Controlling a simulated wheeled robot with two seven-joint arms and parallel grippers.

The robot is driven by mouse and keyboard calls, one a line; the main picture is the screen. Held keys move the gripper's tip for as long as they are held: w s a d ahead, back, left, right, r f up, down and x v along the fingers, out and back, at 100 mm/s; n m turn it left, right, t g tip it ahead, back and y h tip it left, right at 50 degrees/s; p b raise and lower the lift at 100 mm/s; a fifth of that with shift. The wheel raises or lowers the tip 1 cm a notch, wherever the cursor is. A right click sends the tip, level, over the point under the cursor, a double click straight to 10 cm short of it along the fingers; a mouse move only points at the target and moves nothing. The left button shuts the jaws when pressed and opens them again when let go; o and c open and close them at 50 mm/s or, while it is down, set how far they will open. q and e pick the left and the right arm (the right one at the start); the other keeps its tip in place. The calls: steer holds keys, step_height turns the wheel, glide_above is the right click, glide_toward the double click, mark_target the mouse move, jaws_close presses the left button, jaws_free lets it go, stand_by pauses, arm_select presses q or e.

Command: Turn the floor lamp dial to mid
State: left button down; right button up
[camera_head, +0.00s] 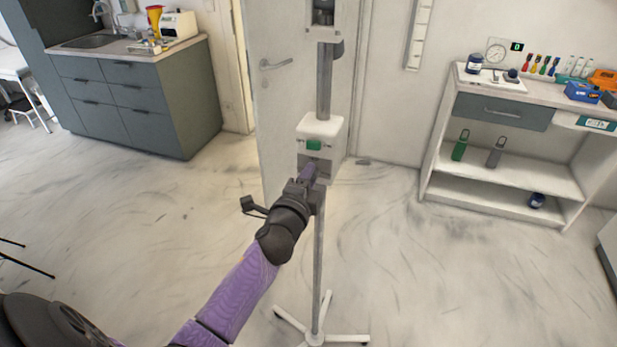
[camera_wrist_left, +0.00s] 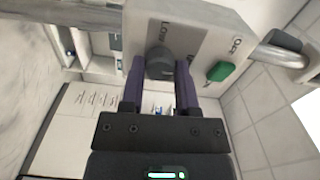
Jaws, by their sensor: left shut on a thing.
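The floor lamp's control box (camera_head: 321,127) is white with a grey front panel and sits on a grey pole in the middle of the head view. A green switch (camera_head: 313,145) is on its front; it also shows in the left wrist view (camera_wrist_left: 220,71). My left gripper (camera_head: 308,172) reaches the lower part of the panel. In the left wrist view its purple fingers (camera_wrist_left: 160,82) are shut on the round dark grey dial (camera_wrist_left: 160,63), one on each side. "Low" is readable above the dial. The dial's pointer and other marks are hidden or unclear. My right gripper is not in view.
The lamp's white star-shaped foot (camera_head: 316,338) stands on the floor below. A door (camera_head: 285,100) is behind the lamp. A shelf unit (camera_head: 505,180) with bottles and tools stands right, and a grey cabinet (camera_head: 135,100) with a sink left. The floor between is clear.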

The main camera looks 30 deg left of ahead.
arm_select(q)
steer(key=shift+m, duration=0.5)
steer(key=shift+c, duration=1.7)
jaws_free()
steer(key=v, duration=1)
steer(key=shift+d, duration=0.1)
